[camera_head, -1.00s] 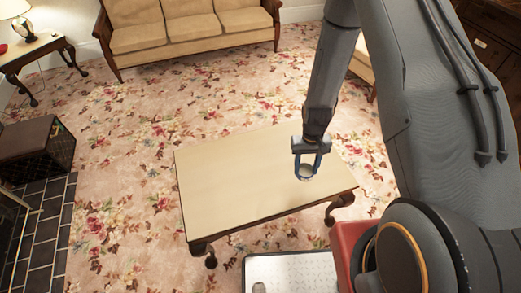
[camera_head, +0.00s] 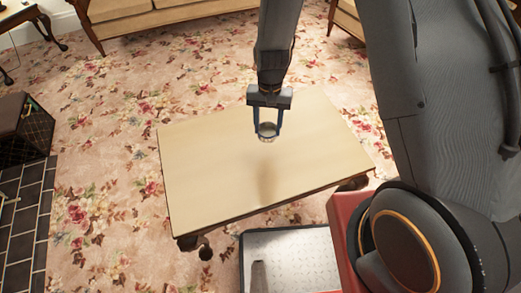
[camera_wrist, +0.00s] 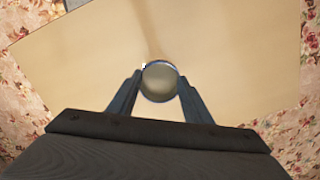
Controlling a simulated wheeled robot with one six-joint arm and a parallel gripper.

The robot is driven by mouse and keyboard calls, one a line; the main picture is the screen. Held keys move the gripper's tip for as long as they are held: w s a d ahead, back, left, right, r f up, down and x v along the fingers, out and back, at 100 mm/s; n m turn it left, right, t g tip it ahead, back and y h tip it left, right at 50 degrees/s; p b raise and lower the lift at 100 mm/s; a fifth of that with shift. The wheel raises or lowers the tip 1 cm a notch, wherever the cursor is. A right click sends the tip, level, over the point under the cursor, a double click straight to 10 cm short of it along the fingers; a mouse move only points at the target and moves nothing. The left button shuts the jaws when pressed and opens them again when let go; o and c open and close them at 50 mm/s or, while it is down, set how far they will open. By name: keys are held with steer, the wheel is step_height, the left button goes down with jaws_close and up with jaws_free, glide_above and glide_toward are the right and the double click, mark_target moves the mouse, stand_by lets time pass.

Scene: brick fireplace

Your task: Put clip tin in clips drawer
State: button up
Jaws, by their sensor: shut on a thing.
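The clip tin is a small round silvery tin (camera_head: 267,131) held between the two fingers of my gripper (camera_head: 267,124). The wrist view shows the tin's round top (camera_wrist: 160,82) between the fingertips of my gripper (camera_wrist: 158,88), which is shut on it. The tin is above the wooden coffee table (camera_head: 215,170), and a soft shadow lies on the tabletop below. The tin appears lifted clear of the top. No drawer marked for clips shows in these frames.
The table's bare top also fills much of the wrist view (camera_wrist: 80,60). A dark box (camera_head: 25,125) is at the left by dark hearth tiles (camera_head: 25,215). Flowered carpet (camera_head: 105,160) around the table is open.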

steer(key=shift+a+f+b, duration=0.3)
steer(key=shift+a, duration=0.25)
steer(key=shift+f, duration=4.8)
steer(key=shift+f, duration=0.15)
steer(key=o, duration=1)
